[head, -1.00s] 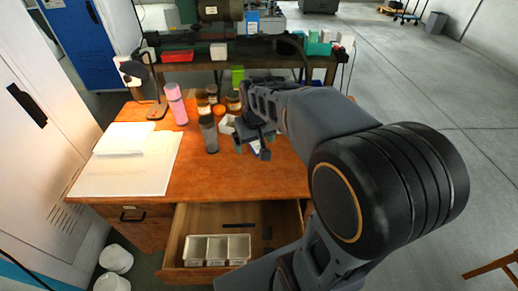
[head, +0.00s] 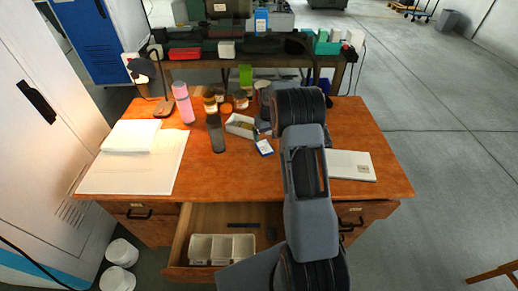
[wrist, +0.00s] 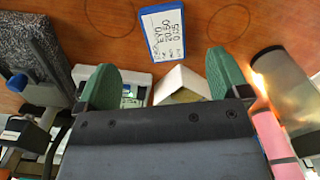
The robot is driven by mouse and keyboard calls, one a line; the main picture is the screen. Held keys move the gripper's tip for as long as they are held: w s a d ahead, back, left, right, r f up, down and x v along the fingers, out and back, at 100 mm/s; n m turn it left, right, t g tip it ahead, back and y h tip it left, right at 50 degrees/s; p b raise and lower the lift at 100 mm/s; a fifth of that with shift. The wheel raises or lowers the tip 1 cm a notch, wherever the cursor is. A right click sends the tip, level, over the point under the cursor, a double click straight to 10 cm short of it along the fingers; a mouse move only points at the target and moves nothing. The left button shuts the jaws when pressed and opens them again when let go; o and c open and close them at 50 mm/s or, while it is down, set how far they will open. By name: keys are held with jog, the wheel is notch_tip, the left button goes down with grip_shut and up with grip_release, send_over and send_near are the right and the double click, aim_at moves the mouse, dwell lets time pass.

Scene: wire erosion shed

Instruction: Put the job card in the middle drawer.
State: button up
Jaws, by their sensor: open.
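The job card (head: 264,147), white with a blue edge and dark handwriting, lies on the wooden desk right of a dark cylinder. In the wrist view the card (wrist: 167,40) is beyond the fingertips, with bare wood around it. My gripper (wrist: 160,80) is open, its two green fingers apart, with nothing held between them. In the head view my arm mostly hides the gripper. The middle drawer (head: 205,215) is pulled open below the desk front. It holds a white compartment tray (head: 200,250) and a flat dark strip; my arm covers its right part.
A small white open box (head: 240,125), a dark cylinder (head: 215,135), a pink bottle (head: 183,105) and several jars stand behind the card. White papers (head: 130,172) lie at left and a flat pale item (head: 350,165) at right. Desk wood in front of the card is clear.

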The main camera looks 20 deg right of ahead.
aim_at(266, 150)
notch_tip(266, 150, down, 2)
jog(key=shift+f, duration=0.25)
jog(key=shift+a+f+p, duration=0.2)
jog(key=shift+f+p, duration=0.55)
jog(key=shift+f, duration=2.35)
jog(key=shift+c, duration=0.3)
jog(key=c, duration=1)
jog(key=shift+c, duration=0.2)
jog(key=shift+r, duration=0.1)
